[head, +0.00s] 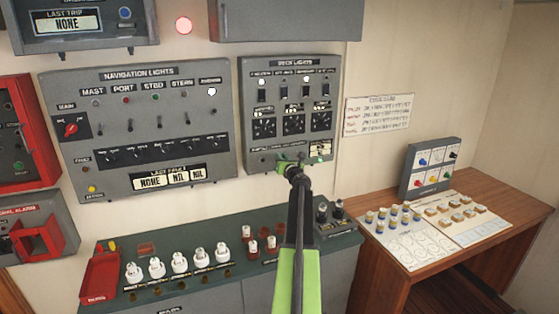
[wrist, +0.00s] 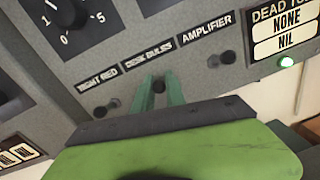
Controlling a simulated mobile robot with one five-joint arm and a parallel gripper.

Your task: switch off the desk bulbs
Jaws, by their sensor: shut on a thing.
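My gripper (head: 288,163) is at the lower edge of the grey deck lights panel (head: 246,110). In the wrist view its two green fingers (wrist: 159,92) are closed around the small dark switch (wrist: 158,86) under the "DESK BULBS" label (wrist: 148,56). The switch's tip shows between the fingers; the rest is hidden, so its position cannot be told. A dark knob (wrist: 227,57) sits under "AMPLIFIER" to the right, and another (wrist: 100,112) sits under "NIGHT RED" to the left. Both are clear of the fingers.
The navigation lights panel (head: 140,80) is on the left. Below, a dark green console (head: 200,240) bears white bulbs and a red tray (head: 100,278). A wooden desk (head: 480,200) stands at the right.

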